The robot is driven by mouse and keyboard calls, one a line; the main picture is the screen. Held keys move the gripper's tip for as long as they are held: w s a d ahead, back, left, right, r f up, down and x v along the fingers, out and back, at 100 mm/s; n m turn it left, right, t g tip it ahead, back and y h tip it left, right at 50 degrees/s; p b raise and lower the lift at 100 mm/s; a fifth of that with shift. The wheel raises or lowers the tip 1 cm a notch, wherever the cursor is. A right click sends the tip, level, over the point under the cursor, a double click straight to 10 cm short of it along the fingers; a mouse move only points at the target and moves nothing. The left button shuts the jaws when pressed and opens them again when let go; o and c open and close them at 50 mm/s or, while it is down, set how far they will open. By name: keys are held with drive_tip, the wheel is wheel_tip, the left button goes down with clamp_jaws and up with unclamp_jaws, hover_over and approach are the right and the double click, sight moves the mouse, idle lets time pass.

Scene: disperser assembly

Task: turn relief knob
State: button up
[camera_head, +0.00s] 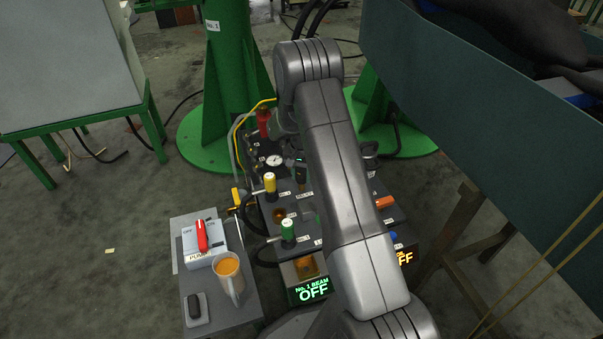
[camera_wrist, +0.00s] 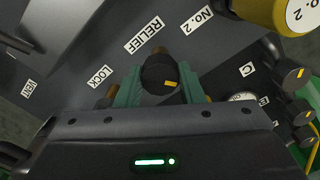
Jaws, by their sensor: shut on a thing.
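The relief knob (camera_wrist: 163,76) is a dark round knob with a small yellow mark, seen in the wrist view below the "RELIEF" label. My gripper (camera_wrist: 160,84) has its two green fingers on either side of the knob and is shut on it.

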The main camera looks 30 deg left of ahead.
sight(301, 175)
drive_tip(key=shift+m, duration=0.5)
drive_tip(key=o, duration=1)
wheel_tip(301, 175, up, 14)
drive_tip(key=p, duration=0.4)
drive_tip(key=shift+f, duration=0.1)
